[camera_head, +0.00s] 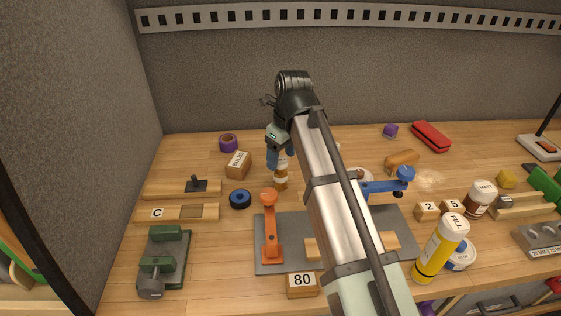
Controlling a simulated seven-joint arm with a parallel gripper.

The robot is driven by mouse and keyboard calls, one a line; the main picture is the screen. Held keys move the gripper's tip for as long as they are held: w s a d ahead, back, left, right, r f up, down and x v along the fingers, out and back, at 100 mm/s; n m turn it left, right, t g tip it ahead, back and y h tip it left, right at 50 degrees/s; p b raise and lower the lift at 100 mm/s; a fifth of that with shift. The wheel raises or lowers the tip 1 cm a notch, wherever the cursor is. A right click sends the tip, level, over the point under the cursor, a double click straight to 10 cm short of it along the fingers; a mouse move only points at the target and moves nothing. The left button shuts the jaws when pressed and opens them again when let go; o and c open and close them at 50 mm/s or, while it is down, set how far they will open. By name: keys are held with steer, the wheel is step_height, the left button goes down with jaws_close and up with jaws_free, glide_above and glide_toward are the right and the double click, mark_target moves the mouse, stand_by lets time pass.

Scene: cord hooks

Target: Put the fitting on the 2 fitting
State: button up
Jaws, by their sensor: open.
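A wooden block marked "2" (427,211) stands right of a grey plate (293,228), left of a block marked "5" (453,207). An orange upright hook-like fitting (270,230) stands on the plate's left part. A blue arm-like fitting (388,186) shows at the plate's right back, partly hidden by my arm. I cannot tell which piece the task calls the fitting. My gripper (279,163) is open, pointing down behind the plate, above or just behind a small brown-and-white jar (281,180). Its fingertips are small, and contact cannot be told.
A block marked "80" (301,284) is at the front. A blue ring (240,199) and labelled wooden block (238,164) are left of my gripper. A yellow tube (440,247) and brown jar (480,200) stand right. My arm hides the plate's middle. The back left is mostly clear.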

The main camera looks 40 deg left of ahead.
mark_target(286, 162)
step_height(286, 162, up, 9)
steer(key=d, duration=0.1)
steer(key=shift+d+f, duration=0.15)
steer(key=shift+d, duration=0.05)
stand_by(0.4)
